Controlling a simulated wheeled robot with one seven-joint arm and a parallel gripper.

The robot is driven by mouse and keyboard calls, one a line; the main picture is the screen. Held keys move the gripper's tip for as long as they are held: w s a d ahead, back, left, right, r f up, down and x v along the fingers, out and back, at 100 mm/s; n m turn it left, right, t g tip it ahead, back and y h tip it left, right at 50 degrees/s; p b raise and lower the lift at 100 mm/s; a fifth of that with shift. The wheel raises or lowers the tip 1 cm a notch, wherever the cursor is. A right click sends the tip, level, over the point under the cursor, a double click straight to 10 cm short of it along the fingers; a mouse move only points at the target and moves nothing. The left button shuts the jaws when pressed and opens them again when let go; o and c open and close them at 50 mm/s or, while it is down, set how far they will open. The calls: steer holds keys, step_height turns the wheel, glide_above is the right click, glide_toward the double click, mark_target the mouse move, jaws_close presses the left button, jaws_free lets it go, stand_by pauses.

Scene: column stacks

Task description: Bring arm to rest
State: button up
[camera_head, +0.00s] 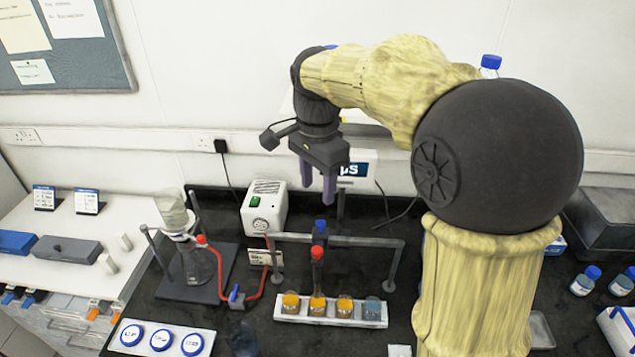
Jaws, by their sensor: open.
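My gripper (318,185) hangs from my bent arm with its two purple fingers pointing down. The fingers stand apart with nothing seen between them. It is in the air above the back of the black bench (210,330), over the grey metal frame (345,240). My arm's large links cover much of the right side of the view and hide what is behind them.
Below stands a white rack (287,308) with several small vessels and a red-capped column (317,270). Left of it are a flask on a stand (195,262), red tubing and a white pump box (264,207). Blue-capped bottles (585,281) stand at the right.

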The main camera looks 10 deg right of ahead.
steer(key=s+d+f+n+t+b, duration=0.1)
steer(key=s+d+f+n, duration=0.3)
steer(key=f, duration=0.6)
steer(key=s+d+f+n+t+b, duration=0.1)
steer(key=s+d+f+n, duration=0.4)
steer(key=f, duration=0.5)
steer(key=s+n+b, duration=0.1)
steer(key=s+n, duration=0.1)
steer(key=s, duration=0.1)
steer(key=shift+s+d+t, duration=0.2)
steer(key=shift+d+t, duration=0.1)
